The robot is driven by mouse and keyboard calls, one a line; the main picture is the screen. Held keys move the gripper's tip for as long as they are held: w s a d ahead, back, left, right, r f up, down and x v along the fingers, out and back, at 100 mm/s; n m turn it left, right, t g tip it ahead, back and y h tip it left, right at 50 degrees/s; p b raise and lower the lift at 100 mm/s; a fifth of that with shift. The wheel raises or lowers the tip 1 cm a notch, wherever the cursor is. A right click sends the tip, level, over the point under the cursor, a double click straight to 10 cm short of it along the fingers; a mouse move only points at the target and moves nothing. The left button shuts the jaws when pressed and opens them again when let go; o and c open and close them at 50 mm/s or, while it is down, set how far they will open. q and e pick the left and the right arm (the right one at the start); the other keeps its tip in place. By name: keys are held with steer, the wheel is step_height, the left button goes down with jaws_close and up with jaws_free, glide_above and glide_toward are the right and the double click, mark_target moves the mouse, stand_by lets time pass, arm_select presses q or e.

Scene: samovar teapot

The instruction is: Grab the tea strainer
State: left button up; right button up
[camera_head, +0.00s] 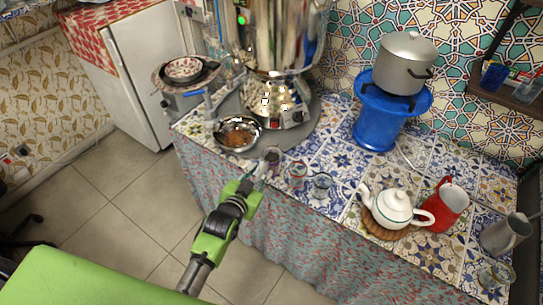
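A small, dark, round item that looks like the tea strainer (272,155) is at the front edge of the tiled counter, right of the metal bowl. My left gripper (262,170) reaches up from below, with its fingertips right at this item. The fingers are small and overlap it, so I cannot tell whether they are open or closed on it. My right gripper is not in view.
A metal bowl with brown contents (238,134) sits beside the large samovar (275,95). Glass cups (322,184), a white teapot (392,208), a red jug (446,206) and a grey pitcher (506,233) stand to the right. A pot (404,62) rests on a blue stand (376,132).

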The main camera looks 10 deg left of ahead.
mark_target(268, 163)
arm_select(q)
steer(key=shift+x, duration=1.35)
jaws_close()
